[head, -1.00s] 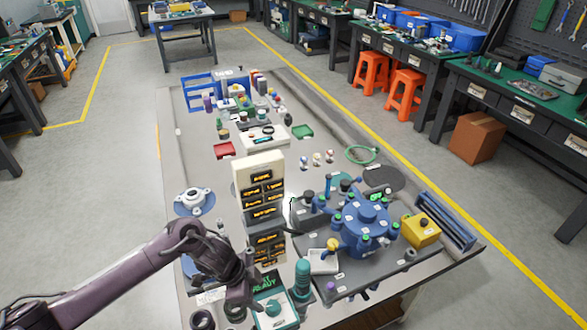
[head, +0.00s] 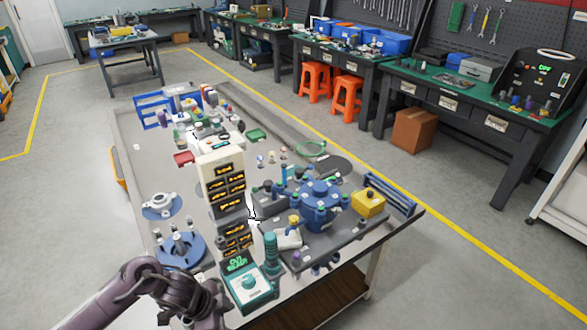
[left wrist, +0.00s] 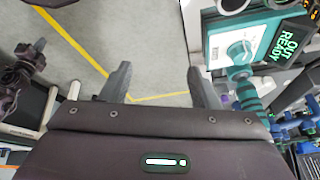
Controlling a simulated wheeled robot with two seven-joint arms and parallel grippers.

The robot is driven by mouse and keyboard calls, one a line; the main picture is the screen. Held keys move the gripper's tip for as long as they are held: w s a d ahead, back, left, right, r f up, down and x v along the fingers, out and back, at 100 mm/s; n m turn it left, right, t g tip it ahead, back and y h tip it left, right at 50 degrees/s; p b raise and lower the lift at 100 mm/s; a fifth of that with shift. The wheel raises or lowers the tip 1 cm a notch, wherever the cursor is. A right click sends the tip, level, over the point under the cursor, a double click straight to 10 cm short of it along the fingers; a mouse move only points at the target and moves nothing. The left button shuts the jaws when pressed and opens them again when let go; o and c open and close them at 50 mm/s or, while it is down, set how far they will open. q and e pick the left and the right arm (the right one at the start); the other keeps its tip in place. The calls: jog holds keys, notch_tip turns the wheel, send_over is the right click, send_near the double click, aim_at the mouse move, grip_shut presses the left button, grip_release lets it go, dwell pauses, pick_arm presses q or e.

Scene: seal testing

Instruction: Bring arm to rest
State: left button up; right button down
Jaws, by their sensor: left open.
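My left arm comes in from the lower left in the head view, and its hand (head: 200,300) is beside the table's near edge, left of the teal control box. In the left wrist view, my left gripper (left wrist: 160,88) has its two dark fingers spread apart, with nothing between them but grey floor and a yellow line. The fingertips are hidden in the head view.
The teal box (head: 248,288) stands close to the hand, with a teal cylinder (head: 270,252) beside it. A blue round fixture (head: 180,250), a cream display tower (head: 222,190) and a blue multi-port unit (head: 320,200) stand on the grey table (head: 130,150).

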pick_arm(q)
jog(key=d+r+n+t, duration=0.45)
jog(key=d+r, duration=0.25)
jog(key=d, duration=0.2)
jog(key=s+a+r+n+g+y, duration=0.35)
jog(key=s+a+n, duration=0.55)
jog(key=s+a, duration=0.4)
jog(key=s+f+b, duration=0.3)
jog(key=f, duration=3.2)
jog(key=s+a+f+g+b, duration=0.2)
jog(key=s+a+f, duration=0.1)
jog(key=s+f, duration=1.4)
jog(key=shift+s+f+y, duration=0.25)
jog(key=shift+s+y, duration=0.2)
jog(key=shift+s, duration=0.45)
pick_arm(e)
jog(key=f, duration=0.5)
jog(key=shift+w, duration=0.35)
